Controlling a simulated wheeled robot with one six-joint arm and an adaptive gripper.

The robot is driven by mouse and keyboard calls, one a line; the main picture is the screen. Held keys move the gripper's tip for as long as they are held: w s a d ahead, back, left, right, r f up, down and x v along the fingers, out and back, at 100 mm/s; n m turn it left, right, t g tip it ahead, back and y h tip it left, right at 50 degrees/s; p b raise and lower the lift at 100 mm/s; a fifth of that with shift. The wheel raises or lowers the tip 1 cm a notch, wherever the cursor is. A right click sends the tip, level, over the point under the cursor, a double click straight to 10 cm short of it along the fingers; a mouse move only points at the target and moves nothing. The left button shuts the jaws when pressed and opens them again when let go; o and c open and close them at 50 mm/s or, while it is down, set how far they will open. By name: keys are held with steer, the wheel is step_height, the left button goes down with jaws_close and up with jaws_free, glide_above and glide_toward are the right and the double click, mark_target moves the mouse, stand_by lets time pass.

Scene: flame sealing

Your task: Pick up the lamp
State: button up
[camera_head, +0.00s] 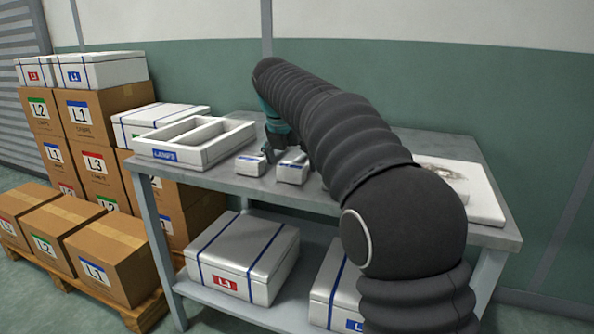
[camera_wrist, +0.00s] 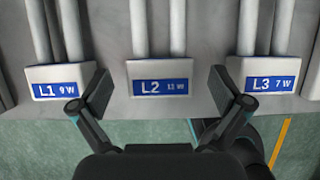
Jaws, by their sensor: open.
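Three white lamps with blue labels lie in a row on the grey table in the wrist view: L1 9 W (camera_wrist: 56,85) on the left, L2 11 W (camera_wrist: 160,82) in the middle, L3 7 W (camera_wrist: 268,80) on the right. Each has a boxy base and white tubes running away from it. My gripper (camera_wrist: 158,92) is open, its fingers on either side of the L2 base with gaps between. In the head view, two white bases (camera_head: 250,165) (camera_head: 291,168) show near my gripper (camera_head: 268,155); my arm hides the rest.
A white tray labelled LAMPS (camera_head: 190,160) stands on the left of the table (camera_head: 310,196). A white board (camera_head: 485,195) lies at the right, partly behind my arm. White boxes (camera_head: 243,262) sit on the lower shelf. Stacked cartons (camera_head: 97,115) stand left.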

steer(key=shift+x, duration=1)
steer(key=c, duration=1.3)
steer(key=shift+c, duration=0.2)
steer(key=shift+r, duration=0.15)
